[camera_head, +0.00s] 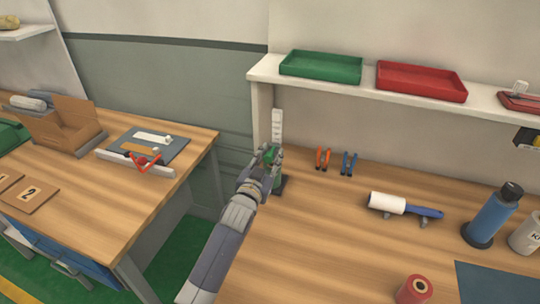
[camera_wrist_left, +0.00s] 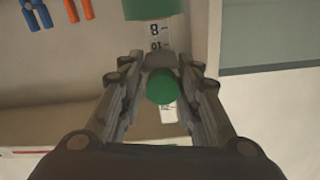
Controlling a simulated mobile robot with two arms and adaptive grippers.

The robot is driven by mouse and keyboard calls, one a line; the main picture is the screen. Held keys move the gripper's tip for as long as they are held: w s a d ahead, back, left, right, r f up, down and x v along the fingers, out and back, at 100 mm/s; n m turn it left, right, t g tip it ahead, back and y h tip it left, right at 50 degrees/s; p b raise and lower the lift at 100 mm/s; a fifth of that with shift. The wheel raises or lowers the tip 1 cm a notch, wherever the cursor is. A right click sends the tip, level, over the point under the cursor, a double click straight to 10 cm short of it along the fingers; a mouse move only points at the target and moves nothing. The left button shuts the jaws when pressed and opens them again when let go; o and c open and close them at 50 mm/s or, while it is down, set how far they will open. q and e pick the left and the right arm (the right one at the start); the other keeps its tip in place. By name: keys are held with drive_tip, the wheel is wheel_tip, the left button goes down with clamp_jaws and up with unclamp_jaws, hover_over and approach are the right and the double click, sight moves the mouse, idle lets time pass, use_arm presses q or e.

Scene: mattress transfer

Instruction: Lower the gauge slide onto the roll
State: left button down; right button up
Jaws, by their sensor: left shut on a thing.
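The gauge (camera_head: 277,122) is an upright white scale on a dark base at the back left of the right-hand table. Its grey slide (camera_wrist_left: 160,60) has a round green knob (camera_wrist_left: 162,87). My left gripper (camera_head: 271,156) is at the gauge, and its fingers (camera_wrist_left: 162,92) are shut on the knob. A green roll (camera_head: 277,181) stands at the foot of the scale, partly hidden by my gripper. It also shows at the top of the left wrist view (camera_wrist_left: 150,8). There a strip of numbered scale shows between slide and roll, so they look apart. My right gripper is not in view.
Orange pliers (camera_head: 322,159) and blue pliers (camera_head: 349,163) are right of the gauge. A shelf (camera_head: 262,69) with trays overhangs the back.

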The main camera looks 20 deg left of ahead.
use_arm(q)
drive_tip(key=shift+a, duration=0.15)
drive_tip(key=c, duration=1.3)
unclamp_jaws()
drive_tip(key=shift+a, duration=0.1)
drive_tip(key=shift+c, duration=0.2)
drive_tip(key=shift+s, duration=0.2)
drive_tip(key=s, duration=1.1)
drive_tip(key=shift+s+a, duration=0.2)
drive_tip(key=shift+s, duration=0.1)
drive_tip(key=shift+c, duration=0.5)
